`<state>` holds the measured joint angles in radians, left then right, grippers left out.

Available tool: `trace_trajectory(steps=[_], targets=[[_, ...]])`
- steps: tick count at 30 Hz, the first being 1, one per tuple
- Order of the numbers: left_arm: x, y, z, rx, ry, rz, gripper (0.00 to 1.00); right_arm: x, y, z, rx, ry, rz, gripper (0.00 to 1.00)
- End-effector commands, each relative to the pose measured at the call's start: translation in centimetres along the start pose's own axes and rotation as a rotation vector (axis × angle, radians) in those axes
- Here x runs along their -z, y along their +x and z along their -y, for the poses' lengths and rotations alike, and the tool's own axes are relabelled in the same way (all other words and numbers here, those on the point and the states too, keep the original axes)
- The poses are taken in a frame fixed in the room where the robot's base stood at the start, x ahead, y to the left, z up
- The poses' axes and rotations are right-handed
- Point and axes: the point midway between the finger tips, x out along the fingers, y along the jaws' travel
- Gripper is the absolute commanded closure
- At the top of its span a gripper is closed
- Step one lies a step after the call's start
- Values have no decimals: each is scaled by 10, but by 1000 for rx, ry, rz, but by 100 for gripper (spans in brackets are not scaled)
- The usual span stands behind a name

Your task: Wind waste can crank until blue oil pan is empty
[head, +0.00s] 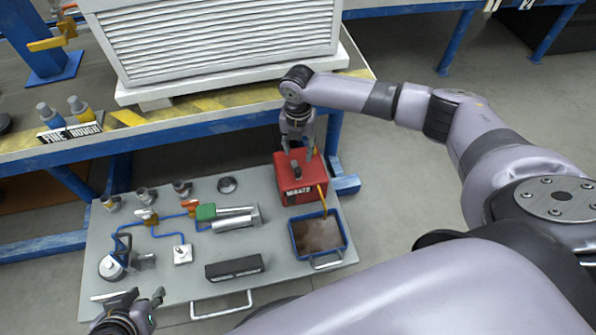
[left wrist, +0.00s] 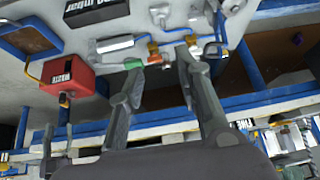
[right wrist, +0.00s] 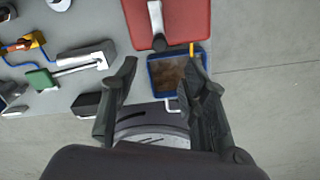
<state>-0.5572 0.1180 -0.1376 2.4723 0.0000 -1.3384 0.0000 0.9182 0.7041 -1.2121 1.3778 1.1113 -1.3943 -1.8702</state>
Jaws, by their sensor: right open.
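The red waste can (head: 304,188) stands on the grey table, with its label facing front. Its grey crank (right wrist: 157,22) runs along the can's top in the right wrist view and ends in a dark knob. The blue oil pan (head: 294,236) beside it holds brown oil (head: 319,234); a yellow hose (head: 323,197) runs from can to pan. My right gripper (head: 301,152) is open just above the can, its fingers around the crank area; I cannot tell if they touch it. My left gripper (head: 136,297) is open and empty at the table's front left. The can also shows in the left wrist view (left wrist: 68,73).
Valves, blue pipes and a silver cylinder (head: 237,219) fill the table's left and middle. A black block (head: 234,267) lies in front. A workbench with a louvred white unit (head: 215,35) stands behind. Floor is clear on the right.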

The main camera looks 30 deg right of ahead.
Motion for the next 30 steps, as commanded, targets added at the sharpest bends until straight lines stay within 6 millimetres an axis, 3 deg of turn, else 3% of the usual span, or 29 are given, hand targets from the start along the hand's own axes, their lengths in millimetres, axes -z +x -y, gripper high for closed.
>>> trace_trajectory(steps=[8,18,24,30], targets=[[57,6,-7,-15,6,-274,68,0,39,0,1,1,-1,59],[123,-11,-17,-36,9,-608,68,0,80,0,1,1,0,59],[152,-29,-21,-46,9,-783,68,0,99,0,0,1,0,59],[167,-43,-24,-54,8,-885,68,0,110,0,0,0,0,59]])
